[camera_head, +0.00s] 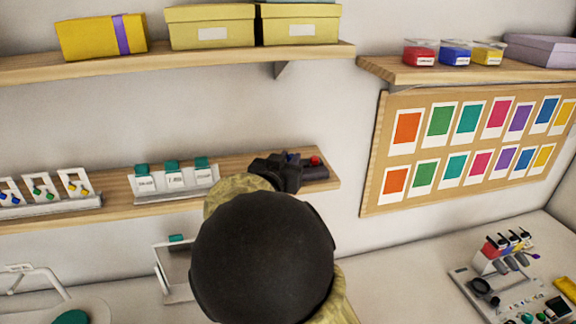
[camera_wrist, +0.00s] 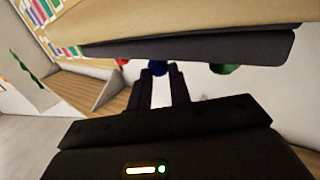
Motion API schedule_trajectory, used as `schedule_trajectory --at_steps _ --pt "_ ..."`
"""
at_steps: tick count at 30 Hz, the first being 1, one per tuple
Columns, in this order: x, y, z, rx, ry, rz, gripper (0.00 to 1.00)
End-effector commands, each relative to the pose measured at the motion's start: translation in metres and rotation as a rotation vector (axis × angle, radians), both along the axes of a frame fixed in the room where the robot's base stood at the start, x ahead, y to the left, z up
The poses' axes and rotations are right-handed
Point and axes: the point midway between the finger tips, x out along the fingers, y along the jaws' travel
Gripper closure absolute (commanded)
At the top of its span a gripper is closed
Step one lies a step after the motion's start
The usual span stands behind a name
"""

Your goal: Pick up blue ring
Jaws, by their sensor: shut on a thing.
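The blue ring (camera_wrist: 158,67) shows as a small dark blue shape at the tips of my gripper (camera_wrist: 160,78) in the wrist view. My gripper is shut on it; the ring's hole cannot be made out. In the head view my gripper (camera_head: 284,170) is at the right end of the middle shelf, over a dark holder (camera_head: 316,173). Only a speck of blue shows there, and my arm hides much of this spot. Whether the ring still touches the holder cannot be told.
A red piece (camera_head: 315,161) sits on the holder, close right of my gripper. White cards with teal tops (camera_head: 174,176) stand left on the middle shelf (camera_head: 115,192). In the wrist view a green piece (camera_wrist: 222,69) is near the fingers. An upper shelf (camera_head: 190,62) runs above.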

Motion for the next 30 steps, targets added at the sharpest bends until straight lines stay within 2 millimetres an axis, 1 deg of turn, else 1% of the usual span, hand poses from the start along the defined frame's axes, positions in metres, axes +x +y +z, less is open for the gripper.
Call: schedule_trajectory --at_steps 9,13,18,30 --pt "0.000 0.000 0.061 0.007 -0.004 0.002 1.00" --pt "0.000 0.000 0.079 0.005 -0.003 0.002 1.00" --pt "0.000 0.000 0.086 0.001 0.000 0.001 1.00" --pt "0.000 0.000 0.086 0.000 0.000 0.000 1.00"
